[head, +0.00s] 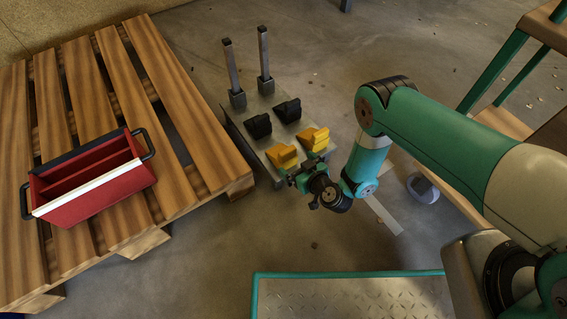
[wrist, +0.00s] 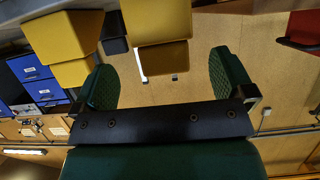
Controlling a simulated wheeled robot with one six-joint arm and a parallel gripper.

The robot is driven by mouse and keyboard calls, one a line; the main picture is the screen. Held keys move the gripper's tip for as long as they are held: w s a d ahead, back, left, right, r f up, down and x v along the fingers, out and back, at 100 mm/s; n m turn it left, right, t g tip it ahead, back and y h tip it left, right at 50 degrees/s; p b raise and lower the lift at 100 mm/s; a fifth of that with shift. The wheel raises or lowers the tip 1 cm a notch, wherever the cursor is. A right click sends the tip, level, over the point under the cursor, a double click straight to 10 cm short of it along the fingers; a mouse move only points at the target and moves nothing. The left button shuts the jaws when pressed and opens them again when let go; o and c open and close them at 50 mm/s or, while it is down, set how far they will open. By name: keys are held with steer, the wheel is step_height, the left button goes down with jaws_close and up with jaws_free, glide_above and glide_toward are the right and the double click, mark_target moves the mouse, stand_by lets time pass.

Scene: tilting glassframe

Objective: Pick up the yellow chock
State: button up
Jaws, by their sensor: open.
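Two yellow chocks sit on the near end of a grey metal plate in the head view: the left yellow chock (head: 281,156) and the right yellow chock (head: 314,139). My gripper (head: 300,177) is close to the near side of the left one. In the wrist view my gripper (wrist: 165,75) is open with two green fingers apart and nothing clasped. One yellow chock (wrist: 158,25) lies ahead, in line with the gap between the fingers. Another yellow chock (wrist: 68,35) shows at the upper left, near the left finger. Contact with either cannot be told.
Two black chocks (head: 258,126) (head: 288,110) and two upright metal posts (head: 263,55) stand farther back on the plate (head: 230,117). A wooden pallet (head: 165,80) with a red toolbox (head: 95,180) is at left. A teal-edged tread plate (head: 350,297) lies in front.

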mark_target(289, 161)
steer(key=shift+w+a+f+b, duration=0.5)
steer(key=shift+w+f+b, duration=0.15)
steer(key=shift+b, duration=0.35)
steer(key=shift+w+a+r+b, duration=0.15)
steer(key=shift+w+b, duration=0.15)
steer(key=shift+b, duration=0.15)
steer(key=shift+w+a+f+b, duration=0.3)
steer(key=shift+f+b, duration=0.1)
steer(key=shift+b, duration=0.4)
steer(key=b+x, duration=0.2)
steer(key=b, duration=0.1)
steer(key=shift+s+f, duration=0.1)
steer(key=shift+b+x, duration=0.55)
steer(key=shift+x, duration=0.4)
steer(key=shift+w+a, duration=0.1)
steer(key=shift+w, duration=0.1)
steer(key=c, duration=1.2)
steer(key=shift+o, duration=0.2)
steer(key=shift+r, duration=0.25)
